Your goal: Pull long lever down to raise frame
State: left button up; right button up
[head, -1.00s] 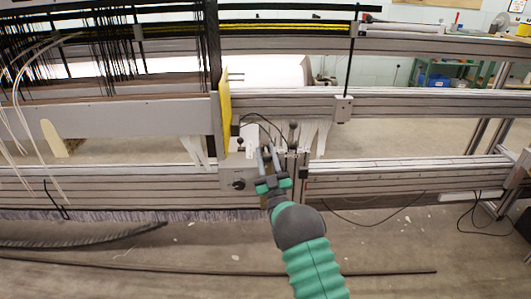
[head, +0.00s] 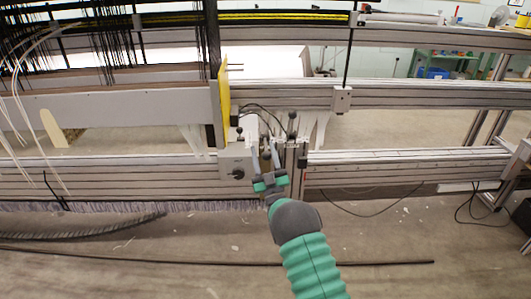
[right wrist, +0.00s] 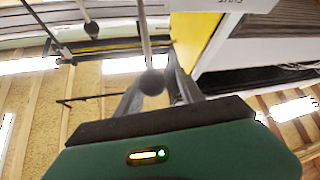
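The lever post with a dark ball knob (head: 292,115) stands upright on the loom's middle bracket in the head view. My right gripper (head: 264,153) is just left of and below this knob, its two grey fingers pointing up and apart. In the right wrist view, a thin rod ending in a dark ball knob (right wrist: 152,82) shows between the fingers of my right gripper (right wrist: 155,75). I cannot tell whether the fingers touch it. A second knob on a rod (right wrist: 92,29) shows farther to the upper left. My left gripper is out of view.
A yellow panel (head: 223,90) stands beside the bracket, with thin black cables (head: 262,108) looping near the knob. Long metal rails (head: 410,170) run right. Warp threads and dark bars fill the upper left. Dark strips lie on the floor (head: 200,280).

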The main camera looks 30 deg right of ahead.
jog(key=shift+o, duration=0.3)
jog(key=shift+d, duration=0.1)
jog(key=shift+s, duration=0.1)
jog(key=shift+s+f+p, duration=0.15)
jog(key=shift+s+p, duration=0.1)
jog(key=shift+p, duration=0.05)
jog(key=b+v, duration=0.6)
jog(key=v, duration=1)
jog(key=shift+f, duration=0.1)
